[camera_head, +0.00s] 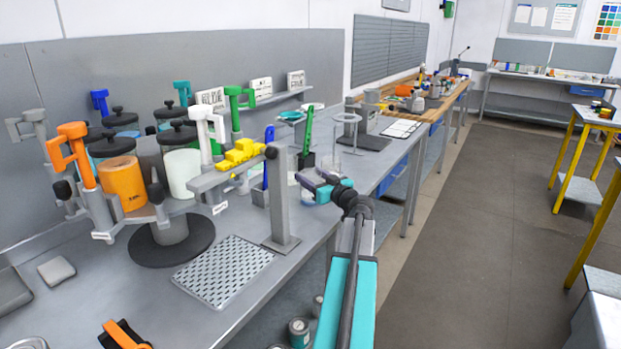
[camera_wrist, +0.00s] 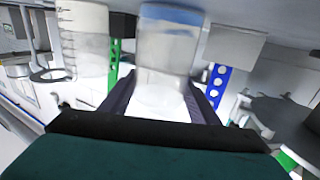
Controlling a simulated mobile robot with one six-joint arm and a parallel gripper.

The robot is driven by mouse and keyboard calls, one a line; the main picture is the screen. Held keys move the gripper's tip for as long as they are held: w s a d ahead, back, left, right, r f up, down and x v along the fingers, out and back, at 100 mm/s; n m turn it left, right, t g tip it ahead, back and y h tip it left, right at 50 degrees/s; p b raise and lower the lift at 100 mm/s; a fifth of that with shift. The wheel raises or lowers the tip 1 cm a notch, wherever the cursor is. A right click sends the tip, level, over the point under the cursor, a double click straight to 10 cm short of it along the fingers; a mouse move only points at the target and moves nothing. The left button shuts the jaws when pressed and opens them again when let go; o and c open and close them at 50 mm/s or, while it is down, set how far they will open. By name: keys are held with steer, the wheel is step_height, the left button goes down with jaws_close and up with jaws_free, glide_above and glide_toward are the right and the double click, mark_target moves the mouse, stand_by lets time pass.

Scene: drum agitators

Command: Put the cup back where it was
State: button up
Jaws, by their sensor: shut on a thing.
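The cup (camera_wrist: 168,55) is translucent with a blue band at one end, and pale white shows in its lower part in the wrist view. My gripper (camera_wrist: 165,108) is shut on it, with one dark finger on each side. In the head view my gripper (camera_head: 318,184) reaches over the front part of the long grey bench; the cup there is mostly hidden by the fingers. I cannot tell whether the cup touches the bench.
A graduated clear beaker (camera_wrist: 85,40) stands beside the cup in the wrist view. A grey post (camera_head: 281,200) with a yellow-topped arm stands left of my gripper. Drums, including an orange one (camera_head: 123,183), stand further left. A perforated mat (camera_head: 223,271) lies in front.

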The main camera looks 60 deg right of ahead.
steer(key=shift+f, duration=0.1)
steer(key=o, duration=1.5)
steer(key=shift+o, duration=0.2)
steer(key=shift+r, duration=0.2)
steer(key=shift+p, duration=0.3)
steer(key=b+v, duration=0.2)
steer(key=v, duration=1)
